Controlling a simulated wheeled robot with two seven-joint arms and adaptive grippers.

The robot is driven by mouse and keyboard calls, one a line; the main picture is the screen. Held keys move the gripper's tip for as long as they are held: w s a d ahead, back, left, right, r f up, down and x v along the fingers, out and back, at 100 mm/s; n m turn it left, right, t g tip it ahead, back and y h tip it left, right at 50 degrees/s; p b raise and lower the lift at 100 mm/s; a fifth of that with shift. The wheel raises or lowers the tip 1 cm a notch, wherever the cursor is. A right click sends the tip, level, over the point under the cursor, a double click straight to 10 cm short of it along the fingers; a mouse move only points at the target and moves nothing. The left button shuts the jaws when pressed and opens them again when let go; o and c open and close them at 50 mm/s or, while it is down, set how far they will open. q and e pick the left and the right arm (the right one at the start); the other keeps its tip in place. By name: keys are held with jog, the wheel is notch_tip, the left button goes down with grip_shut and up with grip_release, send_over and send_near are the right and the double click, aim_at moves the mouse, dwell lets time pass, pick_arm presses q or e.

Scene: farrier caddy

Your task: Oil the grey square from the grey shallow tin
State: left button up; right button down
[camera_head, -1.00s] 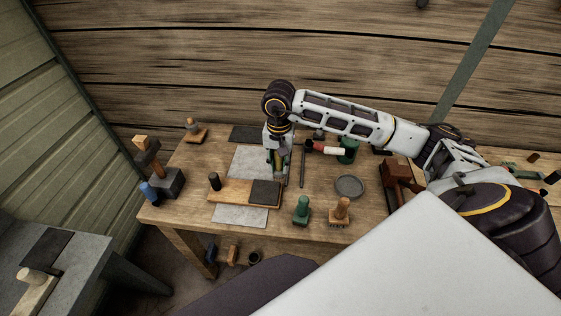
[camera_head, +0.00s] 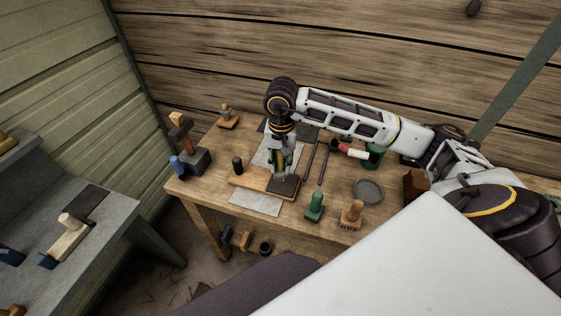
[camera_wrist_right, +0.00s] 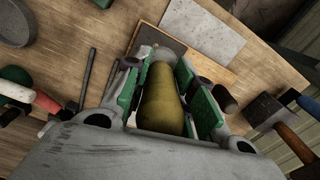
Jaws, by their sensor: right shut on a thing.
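A dark grey square (camera_head: 288,188) lies on the right end of a wooden board (camera_head: 247,177) on the bench. The grey shallow tin (camera_head: 368,191) is round and lies to the right of the board; part of it shows at the upper left of the wrist view (camera_wrist_right: 18,22). My right gripper (camera_head: 281,172) points down right over the square. My left gripper is not in view.
Pale grey sheets (camera_head: 255,203) lie beside the board. A green-handled stamp (camera_head: 314,207) and a wooden one (camera_head: 352,214) stand at the front edge. Dark rods and a red-and-white-handled tool (camera_head: 350,151) lie right of the gripper.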

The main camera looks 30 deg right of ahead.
aim_at(281, 172)
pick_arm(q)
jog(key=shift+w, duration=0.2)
pick_arm(e)
jog(key=shift+f, duration=0.1)
jog(key=shift+f+b, duration=0.85)
jog(key=shift+f, duration=1.3)
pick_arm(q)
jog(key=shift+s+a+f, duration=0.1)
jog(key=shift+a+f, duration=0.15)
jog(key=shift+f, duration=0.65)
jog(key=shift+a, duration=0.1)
pick_arm(e)
jog(key=shift+f+b, duration=0.3)
jog(key=shift+b, duration=0.15)
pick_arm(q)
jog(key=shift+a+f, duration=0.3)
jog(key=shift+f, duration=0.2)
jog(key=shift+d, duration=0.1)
